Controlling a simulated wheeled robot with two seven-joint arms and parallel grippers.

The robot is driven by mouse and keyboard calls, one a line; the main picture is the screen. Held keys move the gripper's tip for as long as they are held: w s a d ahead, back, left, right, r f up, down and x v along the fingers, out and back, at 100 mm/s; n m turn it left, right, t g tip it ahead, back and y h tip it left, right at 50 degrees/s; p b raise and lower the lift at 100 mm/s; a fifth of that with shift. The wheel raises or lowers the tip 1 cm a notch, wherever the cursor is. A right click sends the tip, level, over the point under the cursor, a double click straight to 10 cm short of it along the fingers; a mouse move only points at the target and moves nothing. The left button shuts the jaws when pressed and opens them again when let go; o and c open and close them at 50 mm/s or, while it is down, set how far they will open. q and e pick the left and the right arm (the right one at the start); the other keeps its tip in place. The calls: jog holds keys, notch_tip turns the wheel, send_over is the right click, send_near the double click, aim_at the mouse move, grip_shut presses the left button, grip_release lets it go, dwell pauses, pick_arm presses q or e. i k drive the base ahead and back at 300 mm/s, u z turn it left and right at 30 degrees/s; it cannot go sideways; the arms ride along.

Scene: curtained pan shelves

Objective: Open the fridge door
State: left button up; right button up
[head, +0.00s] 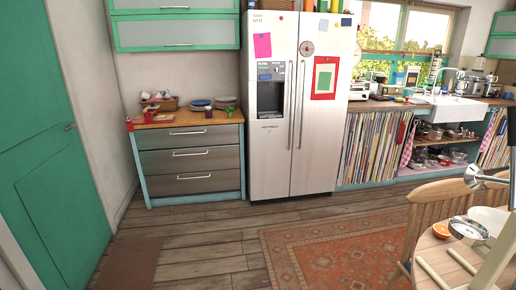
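The fridge (270,150) is a tall silver two-door unit standing against the back wall, left of the window. Both of its doors look shut, with a thin seam between them. Two long vertical handles, the left handle (289,105) and the right handle (300,105), run side by side along the seam. The left door has a dark water dispenser (271,92) and a pink note. The right door carries a red-framed sheet (325,78) and a round dial. I see neither of my grippers in the head view.
A drawer cabinet (190,160) with a wooden top stands left of the fridge. Curtained shelves (375,148) and a white sink (455,108) are to the right. A table with bowls and wooden chairs (440,200) fills the right front. Floor and a patterned rug (335,250) lie clear before the fridge.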

aim_at(324, 73)
jog(key=z, duration=0.1)
jog(key=i, duration=2.4)
jog(key=z, duration=1)
jog(key=i, duration=1.55)
jog(key=z, duration=0.5)
